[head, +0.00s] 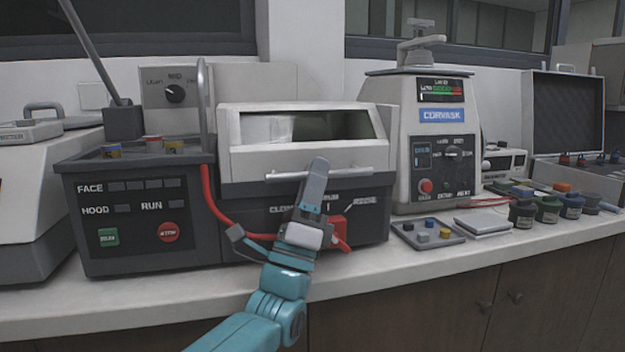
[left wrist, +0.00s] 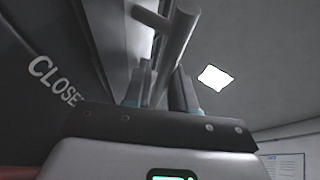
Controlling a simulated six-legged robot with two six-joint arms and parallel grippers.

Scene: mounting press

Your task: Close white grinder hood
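The white grinder hood (head: 235,162) sits on the dark grinder base (head: 375,222) in the middle of the head view. It has a slanted window and looks lowered; I cannot tell whether a small gap is left beneath it. A light bar handle (head: 352,171) runs across its front. My left gripper (head: 317,172) is at the middle of this handle. In the left wrist view the handle (left wrist: 177,38) passes between the two fingers (left wrist: 160,92), which look closed on it. My right gripper is in neither view.
A red hose (head: 206,190) curves in front of the grinder base. The control box (head: 90,225) stands to the left, the white Corvask press (head: 400,150) to the right. A small tray (head: 452,242) and several jars (head: 522,213) are further right on the counter.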

